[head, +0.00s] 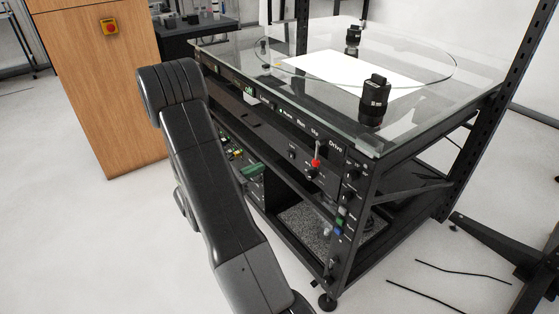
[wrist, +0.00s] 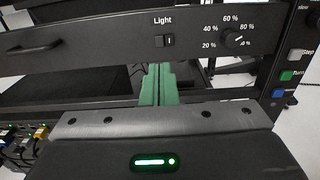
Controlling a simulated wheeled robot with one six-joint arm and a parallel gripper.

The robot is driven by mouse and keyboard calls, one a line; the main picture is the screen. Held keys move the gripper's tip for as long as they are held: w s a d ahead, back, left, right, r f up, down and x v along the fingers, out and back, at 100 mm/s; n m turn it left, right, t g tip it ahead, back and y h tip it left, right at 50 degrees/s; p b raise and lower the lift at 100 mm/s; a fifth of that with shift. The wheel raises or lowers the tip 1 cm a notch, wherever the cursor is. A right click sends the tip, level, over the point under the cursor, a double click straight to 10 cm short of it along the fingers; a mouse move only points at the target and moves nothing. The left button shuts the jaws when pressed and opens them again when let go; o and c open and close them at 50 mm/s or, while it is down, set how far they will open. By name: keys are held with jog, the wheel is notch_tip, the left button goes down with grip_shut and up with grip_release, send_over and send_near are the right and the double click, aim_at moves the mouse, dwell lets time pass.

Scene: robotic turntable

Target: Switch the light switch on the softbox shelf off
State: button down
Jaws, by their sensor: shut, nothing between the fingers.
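The light switch (wrist: 166,41) is a small black rocker on a dark panel under the white word "Light" in the wrist view. A white mark shows on its right half; I cannot tell which side is pressed in. My gripper (wrist: 158,70) has green fingers, shut together with nothing between them. The fingertips appear just below the switch in the picture, and a gap to the panel seems to remain. In the head view my arm hides much of the shelf front, and I cannot make out the switch there.
A dial with percent marks (wrist: 232,38) is right of the switch, and a black handle (wrist: 35,48) is left. Coloured buttons (wrist: 288,76) line the right post. Cables (wrist: 20,140) sit lower left. The glass tabletop (head: 222,52) is above the shelves; a wooden cabinet (head: 105,100) stands left.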

aim_at(287, 154)
jog(key=b+x, duration=0.2)
jog(key=x, duration=0.7)
jog(key=shift+w+r+m+g+h+p, duration=0.15)
jog(key=shift+w+m+g+h+p, duration=0.3)
jog(key=shift+g, duration=0.25)
jog(key=shift+s+d, duration=0.1)
jog(key=shift+s, duration=0.1)
jog(key=shift+s+a, duration=0.15)
jog(key=shift+a, duration=0.4)
jog(key=w+a+p+v, duration=0.1)
jog(key=w+p+v, duration=0.1)
jog(key=v, duration=1)
jog(key=shift+a, duration=0.55)
